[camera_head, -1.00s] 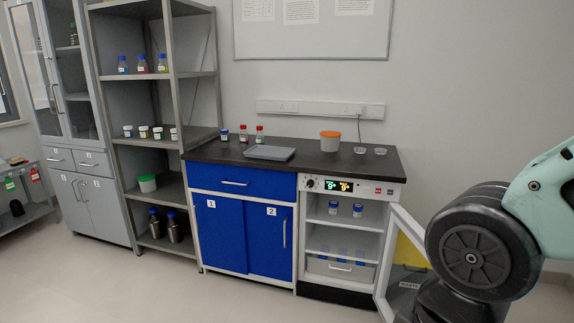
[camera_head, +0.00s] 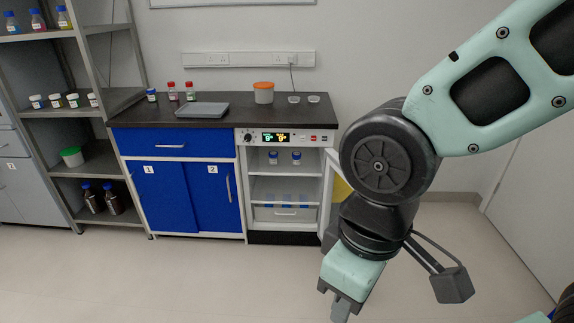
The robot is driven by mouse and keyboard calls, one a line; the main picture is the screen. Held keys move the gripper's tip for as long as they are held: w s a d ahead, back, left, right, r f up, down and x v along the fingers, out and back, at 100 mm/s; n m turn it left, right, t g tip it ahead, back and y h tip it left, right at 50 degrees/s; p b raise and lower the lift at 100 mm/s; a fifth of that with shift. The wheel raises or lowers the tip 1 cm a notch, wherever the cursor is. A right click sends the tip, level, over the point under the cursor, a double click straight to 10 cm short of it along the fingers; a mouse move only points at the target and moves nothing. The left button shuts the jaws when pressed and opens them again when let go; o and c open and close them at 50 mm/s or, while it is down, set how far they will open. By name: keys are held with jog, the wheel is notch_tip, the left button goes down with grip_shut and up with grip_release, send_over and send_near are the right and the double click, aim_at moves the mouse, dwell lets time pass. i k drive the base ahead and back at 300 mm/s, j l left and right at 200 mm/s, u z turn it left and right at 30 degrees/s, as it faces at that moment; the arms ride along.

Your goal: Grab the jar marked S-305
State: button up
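No label reading S-305 is legible, so I cannot tell which jar it is. Two small blue-capped jars, a left one (camera_head: 273,157) and a right one (camera_head: 296,158), stand on the upper shelf of the open lit cabinet (camera_head: 268,190) under the counter. Another small blue-capped jar (camera_head: 152,96) stands at the counter's left end. Several white-labelled jars (camera_head: 73,100) stand on the grey rack at left. My gripper (camera_head: 343,308) points down at the bottom of the picture, in front of the cabinet and away from every jar. Its fingertips are partly cut off, and its opening is unclear.
The cabinet's open door (camera_head: 328,190) stands partly behind my arm. The counter (camera_head: 225,112) holds a grey tray (camera_head: 202,111), two red-capped bottles (camera_head: 181,92), an orange-lidded tub (camera_head: 263,93) and two small dishes. The floor before the blue doors is clear.

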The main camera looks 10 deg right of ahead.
aim_at(274, 155)
jog(key=i+j+u, duration=0.25)
jog(key=i, duration=0.7)
jog(key=i+u, duration=0.25)
jog(key=i, duration=0.7)
